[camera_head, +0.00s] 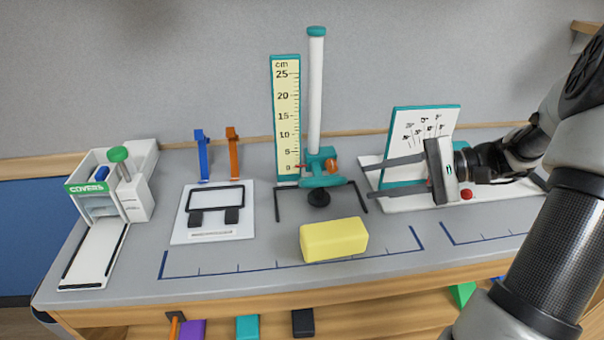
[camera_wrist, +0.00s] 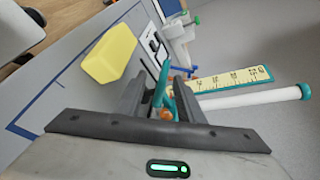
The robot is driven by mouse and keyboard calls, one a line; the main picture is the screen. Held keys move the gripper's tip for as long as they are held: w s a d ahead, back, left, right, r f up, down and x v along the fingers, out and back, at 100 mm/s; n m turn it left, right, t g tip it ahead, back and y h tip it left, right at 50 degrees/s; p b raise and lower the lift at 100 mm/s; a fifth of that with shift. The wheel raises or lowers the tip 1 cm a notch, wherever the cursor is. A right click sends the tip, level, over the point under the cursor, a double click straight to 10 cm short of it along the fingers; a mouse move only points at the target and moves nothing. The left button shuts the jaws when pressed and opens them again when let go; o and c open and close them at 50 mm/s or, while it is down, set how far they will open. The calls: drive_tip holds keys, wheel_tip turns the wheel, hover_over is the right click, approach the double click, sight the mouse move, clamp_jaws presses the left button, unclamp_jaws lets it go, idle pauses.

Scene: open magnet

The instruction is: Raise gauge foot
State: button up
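The height gauge has a white upright post (camera_head: 316,95) beside a yellow centimetre scale (camera_head: 287,120). Its teal carriage (camera_head: 322,179) sits low on the post, near the zero end of the scale, with an orange knob (camera_head: 333,165). A round black foot (camera_head: 319,198) is under the carriage, close to the bench top. My gripper (camera_head: 367,179) is open and empty, reaching in from the right with its fingertips just right of the carriage. In the wrist view, the orange knob (camera_wrist: 166,115) and teal carriage show between the fingers (camera_wrist: 164,80); the foot is not clearly visible there.
A yellow block (camera_head: 334,240) lies in front of the gauge. A white framed plate (camera_head: 212,213) and the COVERS dispenser (camera_head: 108,188) are to the left. A white angle board (camera_head: 421,135) stands behind my gripper, with a red ball (camera_head: 467,194) nearby.

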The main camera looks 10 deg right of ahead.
sight(309, 180)
drive_tip(key=shift+m+t+y, duration=0.4)
drive_tip(key=shift+t, duration=0.2)
drive_tip(key=x, duration=0.5)
drive_tip(key=b+x, duration=0.1)
drive_tip(key=x, duration=0.4)
drive_tip(key=w+f+b+x, duration=0.1)
drive_tip(key=x, duration=0.4)
drive_tip(key=shift+w+d, duration=0.1)
drive_tip(key=shift+w, duration=0.1)
clamp_jaws()
